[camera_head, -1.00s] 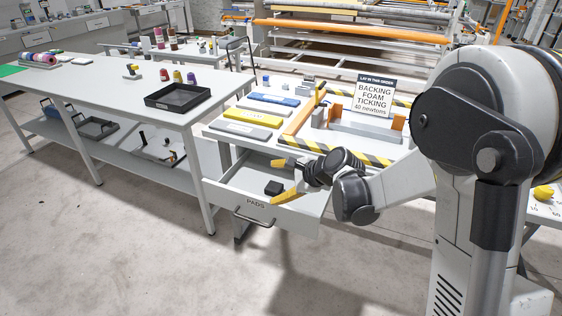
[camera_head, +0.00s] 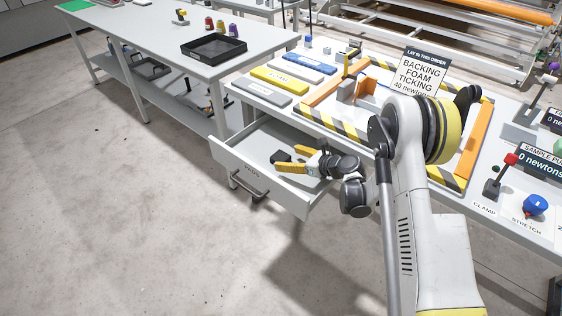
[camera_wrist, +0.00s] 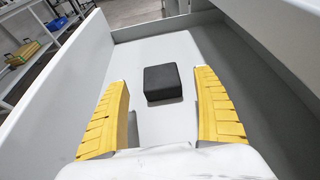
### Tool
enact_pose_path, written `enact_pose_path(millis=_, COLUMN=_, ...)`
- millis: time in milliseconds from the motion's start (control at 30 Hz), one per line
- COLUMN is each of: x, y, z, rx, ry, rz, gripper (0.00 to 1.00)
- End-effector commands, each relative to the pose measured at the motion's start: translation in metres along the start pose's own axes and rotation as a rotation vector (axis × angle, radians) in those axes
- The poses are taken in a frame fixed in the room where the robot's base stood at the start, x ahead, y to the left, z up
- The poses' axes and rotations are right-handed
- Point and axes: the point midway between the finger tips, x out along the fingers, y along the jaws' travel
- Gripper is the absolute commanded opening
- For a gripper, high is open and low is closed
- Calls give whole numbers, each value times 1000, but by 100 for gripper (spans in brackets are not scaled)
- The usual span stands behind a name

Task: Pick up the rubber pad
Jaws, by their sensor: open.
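The rubber pad (camera_wrist: 163,82) is a small black block lying on the floor of the open drawer. It also shows in the head view (camera_head: 281,155), just left of my fingers. The drawer (camera_head: 229,160) is white with a dark handle and a label on its front. My gripper (camera_head: 294,161) is inside the drawer, with its yellow fingers spread. In the wrist view my gripper (camera_wrist: 164,110) is open and empty, one finger on each side of the pad's line. The pad sits ahead, between and slightly beyond the middle of the fingers, with gaps on both sides.
Drawer walls (camera_wrist: 75,65) rise close on both sides. Above the drawer is a worktop with a yellow slab (camera_head: 279,80), a grey slab (camera_head: 262,93), a striped frame (camera_head: 325,129) and a sign (camera_head: 424,72). A black tray (camera_head: 214,47) stands on the left table.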

Motion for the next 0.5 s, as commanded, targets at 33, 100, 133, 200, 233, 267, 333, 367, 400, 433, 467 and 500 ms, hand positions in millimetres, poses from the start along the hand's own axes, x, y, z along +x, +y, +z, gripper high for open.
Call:
enact_pose_path(millis=33, x=5, y=1, z=-1, rx=-1, ry=0, rz=1, gripper=79)
enact_pose_path(millis=100, x=9, y=1, z=-2, rx=-1, ry=0, rz=1, gripper=79)
enact_pose_path(millis=133, x=12, y=1, z=-2, rx=-2, ry=1, rz=1, gripper=79)
enact_pose_path(millis=200, x=22, y=1, z=-4, rx=-2, ry=1, rz=1, gripper=79)
enact_pose_path(millis=233, x=27, y=1, z=-5, rx=-2, ry=1, rz=1, gripper=79)
enact_pose_path(millis=267, x=32, y=1, z=-6, rx=-2, ry=1, rz=2, gripper=79)
enact_pose_path(millis=333, x=44, y=1, z=-5, rx=-2, ry=2, rz=2, gripper=79)
enact_pose_path(millis=367, x=48, y=1, z=-5, rx=-2, ry=1, rz=1, gripper=79)
enact_pose_path(millis=400, x=52, y=1, z=-4, rx=-3, ry=1, rz=0, gripper=79)
enact_pose_path(millis=433, x=54, y=1, z=-4, rx=-3, ry=1, rz=0, gripper=79)
enact_pose_path(millis=467, x=56, y=1, z=-3, rx=-3, ry=1, rz=0, gripper=79)
enact_pose_path(millis=500, x=56, y=1, z=-2, rx=-2, ry=1, rz=0, gripper=79)
